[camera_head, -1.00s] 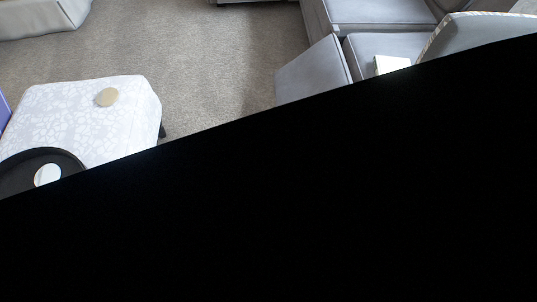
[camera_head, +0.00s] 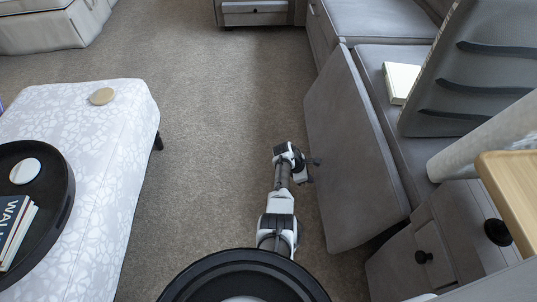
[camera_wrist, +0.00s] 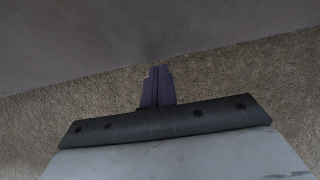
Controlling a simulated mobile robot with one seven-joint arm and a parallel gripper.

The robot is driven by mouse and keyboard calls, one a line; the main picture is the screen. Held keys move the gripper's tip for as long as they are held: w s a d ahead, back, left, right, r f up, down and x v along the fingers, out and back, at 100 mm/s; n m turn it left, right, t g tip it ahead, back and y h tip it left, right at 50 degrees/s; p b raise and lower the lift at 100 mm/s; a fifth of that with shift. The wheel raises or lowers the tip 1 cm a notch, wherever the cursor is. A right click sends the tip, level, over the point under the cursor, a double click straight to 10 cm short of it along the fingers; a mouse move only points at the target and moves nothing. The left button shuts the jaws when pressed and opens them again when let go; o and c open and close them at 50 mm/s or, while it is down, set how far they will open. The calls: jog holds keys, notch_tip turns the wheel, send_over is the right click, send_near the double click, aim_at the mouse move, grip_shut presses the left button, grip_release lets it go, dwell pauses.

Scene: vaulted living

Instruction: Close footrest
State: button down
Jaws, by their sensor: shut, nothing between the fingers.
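The footrest (camera_head: 355,150) is a grey padded panel on the front of the grey sofa. It stands out at an angle from the seat, with its flat outer face toward the open floor. In the wrist view, a grey surface (camera_wrist: 75,40) fills the top, with carpet below it. My gripper (camera_head: 315,163) is beside the outer face of the footrest, near its middle; I cannot tell whether it touches. In the wrist view, my gripper (camera_wrist: 159,72) shows its dark fingers together and empty, pointing at the grey surface.
A patterned white ottoman (camera_head: 95,110) with a black tray (camera_head: 62,205) stands at left. Carpet (camera_head: 215,120) is free between it and the sofa. A white book (camera_head: 402,80) lies on the sofa seat. Grey drawers with dark knobs (camera_head: 424,257) stand at lower right.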

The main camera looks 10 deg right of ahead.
jog(key=shift+s+d+f, duration=0.1)
jog(key=shift+d+f, duration=0.1)
jog(key=shift+d, duration=0.15)
jog(key=shift+a, duration=0.1)
